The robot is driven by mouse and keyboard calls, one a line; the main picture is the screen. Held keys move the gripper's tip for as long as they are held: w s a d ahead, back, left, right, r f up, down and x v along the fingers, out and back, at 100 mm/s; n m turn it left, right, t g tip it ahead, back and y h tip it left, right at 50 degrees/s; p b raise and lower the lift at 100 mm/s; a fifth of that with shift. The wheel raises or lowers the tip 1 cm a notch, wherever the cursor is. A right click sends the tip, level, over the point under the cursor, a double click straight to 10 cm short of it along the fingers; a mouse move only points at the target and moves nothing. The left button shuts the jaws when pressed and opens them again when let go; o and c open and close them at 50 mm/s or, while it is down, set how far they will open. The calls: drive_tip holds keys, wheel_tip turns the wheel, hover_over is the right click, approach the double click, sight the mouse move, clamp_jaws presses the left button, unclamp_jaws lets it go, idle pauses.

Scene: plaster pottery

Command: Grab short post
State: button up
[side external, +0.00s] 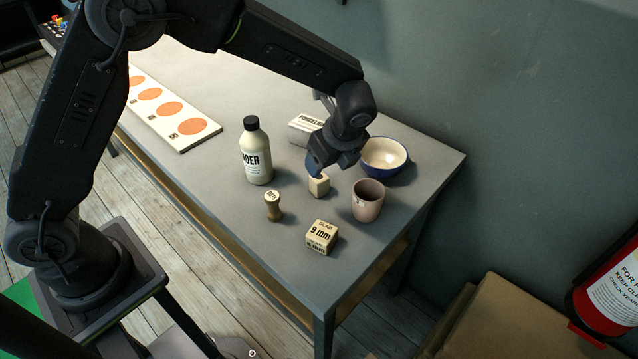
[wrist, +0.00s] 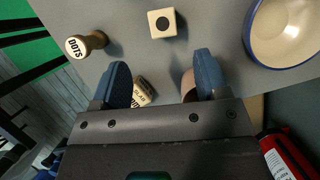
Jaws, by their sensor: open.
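The short post appears to be a small cream block (side external: 319,187) standing on the table right by my gripper (side external: 318,163). In the wrist view the post (wrist: 155,32) has a square top with a dark round spot, which could be a hole or a mark. It lies beyond the fingertips, roughly centred between them. My gripper (wrist: 162,70) is open, its two blue fingers apart with nothing held between them. In the side view the fingers partly overlap the post's upper edge, and I cannot tell whether they touch it.
Around the post stand a pinkish cup (side external: 368,203), a blue-rimmed bowl (side external: 385,150), a slab 9 mm block (side external: 321,237), a DOTS stamp (side external: 272,207), a black-capped bottle (side external: 256,155) and a white labelled block (side external: 303,131). The grey table (side external: 225,205) is clear left of the stamp.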

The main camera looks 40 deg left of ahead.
sight(317, 180)
drive_tip(key=x, duration=0.6)
drive_tip(key=shift+f, duration=0.1)
drive_tip(key=shift+w+x, duration=0.15)
drive_tip(key=shift+x, duration=1.15)
drive_tip(key=shift+w+x, duration=0.1)
drive_tip(key=shift+x, duration=1.2)
drive_tip(key=shift+a, duration=0.15)
drive_tip(key=shift+c, duration=0.4)
drive_tip(key=c, duration=1)
